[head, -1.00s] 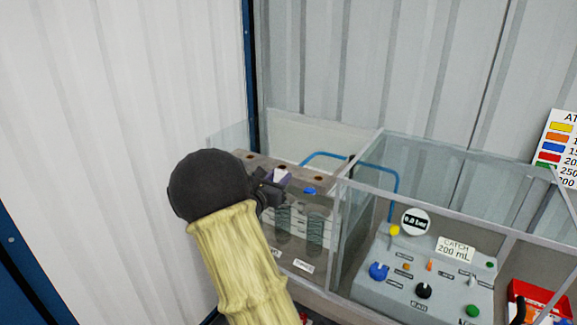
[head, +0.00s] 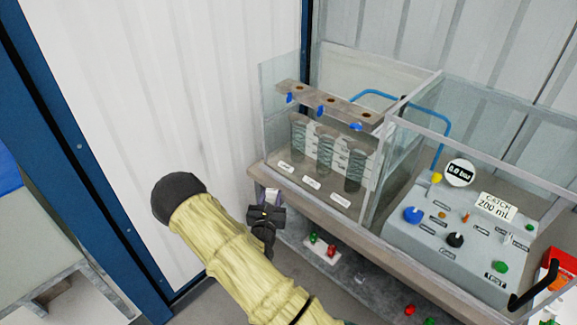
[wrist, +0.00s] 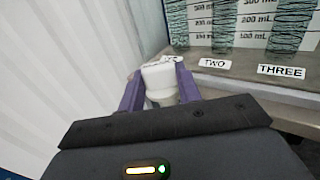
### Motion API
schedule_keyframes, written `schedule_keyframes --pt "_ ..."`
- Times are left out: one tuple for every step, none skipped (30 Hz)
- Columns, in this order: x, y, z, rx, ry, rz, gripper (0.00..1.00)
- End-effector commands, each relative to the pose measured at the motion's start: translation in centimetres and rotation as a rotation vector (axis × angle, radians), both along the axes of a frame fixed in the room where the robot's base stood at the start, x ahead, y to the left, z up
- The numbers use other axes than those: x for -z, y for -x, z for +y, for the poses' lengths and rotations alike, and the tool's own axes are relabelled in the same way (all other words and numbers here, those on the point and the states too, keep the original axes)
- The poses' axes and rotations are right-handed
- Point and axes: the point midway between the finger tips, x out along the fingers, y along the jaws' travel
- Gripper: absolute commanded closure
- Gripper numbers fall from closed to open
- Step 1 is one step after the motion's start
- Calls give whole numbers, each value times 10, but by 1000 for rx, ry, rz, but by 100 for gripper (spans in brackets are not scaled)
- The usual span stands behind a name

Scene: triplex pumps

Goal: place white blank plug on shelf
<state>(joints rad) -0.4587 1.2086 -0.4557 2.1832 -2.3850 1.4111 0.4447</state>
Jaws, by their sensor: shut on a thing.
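The white blank plug (wrist: 160,82) sits between the purple fingers of my gripper (head: 271,196) in the wrist view. My gripper is shut on it, and its lower part is partly hidden by the fingers and gripper body. In the head view my gripper is beside the front left edge of the bench, and the plug is too small to make out clearly. A grey lower shelf (head: 345,270) runs under the bench, below and right of my gripper. A small pale plate with green and red pieces (head: 322,247) lies on this shelf.
A glass-walled case (head: 280,120) with several measuring cylinders stands on the bench (head: 262,173). A grey control panel (head: 440,240) is to the right. More red and green pieces (head: 410,309) lie farther right on the shelf. A white corrugated wall (head: 180,90) is on the left.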

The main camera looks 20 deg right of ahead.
Motion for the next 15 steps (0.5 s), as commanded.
schedule_keyframes --pt "16 7 10 -47 7 11 89" --pt "23 11 16 -74 8 10 89" --pt "32 15 23 -110 6 10 89" --pt "40 19 28 -137 6 11 89" --pt "46 23 33 -164 6 10 89" --pt "55 29 39 -198 7 9 89" --pt "61 33 43 -223 7 9 89" --pt "67 37 48 -249 7 9 89" --pt "75 43 53 -283 6 9 89" --pt "81 47 57 -309 6 9 89" --pt "87 51 60 -333 5 8 89" --pt "94 58 65 -367 5 8 89" --pt "99 62 69 -392 4 8 89" --pt "105 67 72 -415 5 9 89" --pt "111 73 76 -445 4 8 89"
